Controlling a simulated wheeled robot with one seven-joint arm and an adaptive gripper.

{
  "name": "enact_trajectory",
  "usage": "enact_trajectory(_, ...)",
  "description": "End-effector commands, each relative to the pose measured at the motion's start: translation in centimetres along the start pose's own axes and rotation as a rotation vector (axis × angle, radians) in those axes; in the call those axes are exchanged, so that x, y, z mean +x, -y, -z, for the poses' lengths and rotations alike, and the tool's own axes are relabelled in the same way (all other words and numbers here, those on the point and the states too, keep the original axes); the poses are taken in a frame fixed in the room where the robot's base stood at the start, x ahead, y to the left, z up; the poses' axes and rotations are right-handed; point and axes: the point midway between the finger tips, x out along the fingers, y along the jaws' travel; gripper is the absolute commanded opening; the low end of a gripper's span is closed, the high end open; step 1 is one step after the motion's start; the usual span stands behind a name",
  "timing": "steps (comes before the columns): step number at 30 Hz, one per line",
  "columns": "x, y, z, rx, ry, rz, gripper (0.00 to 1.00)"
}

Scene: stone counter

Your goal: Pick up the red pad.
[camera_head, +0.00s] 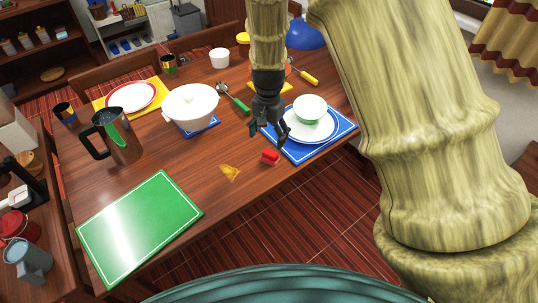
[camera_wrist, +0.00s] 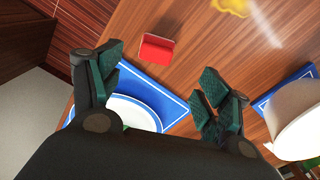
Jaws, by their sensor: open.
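The red pad (camera_head: 270,157) is a small red block lying on the wooden table, just left of the near corner of a blue placemat. In the wrist view the red pad (camera_wrist: 157,49) lies ahead of my fingertips, towards the top and between their lines. My gripper (camera_head: 268,131) points down above the table, behind the red pad and beside the blue placemat. In the wrist view my gripper (camera_wrist: 162,85) has its two dark green fingers spread apart with nothing between them. The pad is not touched.
The blue placemat (camera_head: 345,127) bears a plate (camera_head: 327,132) and a bowl (camera_head: 310,107) close to my gripper. A white pot (camera_head: 190,104) stands to the left. A yellow crumpled piece (camera_head: 230,172) and a green board (camera_head: 139,226) lie nearer the front left.

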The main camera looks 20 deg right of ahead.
Motion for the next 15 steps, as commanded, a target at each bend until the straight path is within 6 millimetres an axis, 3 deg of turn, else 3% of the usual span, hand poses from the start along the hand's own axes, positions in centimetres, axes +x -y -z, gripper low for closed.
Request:
enact_trajectory(6, 2.6, -0.2, 0.1, 0.001, 0.001, -0.001, 0.77)
enact_trajectory(15, 3.9, -0.1, 0.0, -0.001, 0.000, 0.000, 0.77)
